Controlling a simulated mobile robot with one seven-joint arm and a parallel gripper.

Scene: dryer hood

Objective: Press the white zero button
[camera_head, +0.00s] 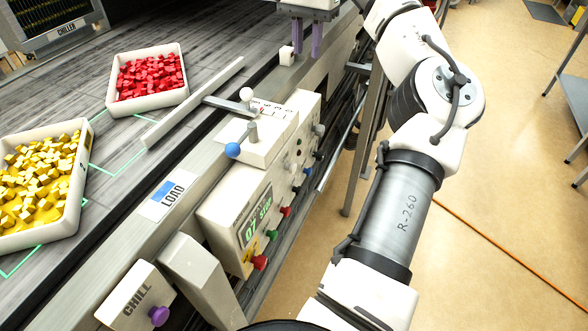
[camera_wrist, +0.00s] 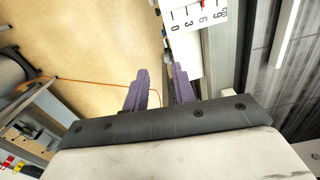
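The control box (camera_head: 228,205) stands beside the conveyor edge, with a lit display (camera_head: 256,216) and several coloured buttons along its right side. A pale whitish button (camera_head: 319,130) sits at the far upper end of that row; I cannot read a label on it. My gripper (camera_head: 306,52) points down beyond the far end of the box, apart from it, with its two purple fingers spread and nothing between them. In the wrist view the fingers (camera_wrist: 158,82) are also apart, and the scale plate (camera_wrist: 195,17) with numbers shows just beyond the right finger.
A small white block (camera_head: 287,55) is near my fingers. Trays of red (camera_head: 148,101) and yellow cubes (camera_head: 72,226) lie left. The CHILL box (camera_head: 128,293) is in front.

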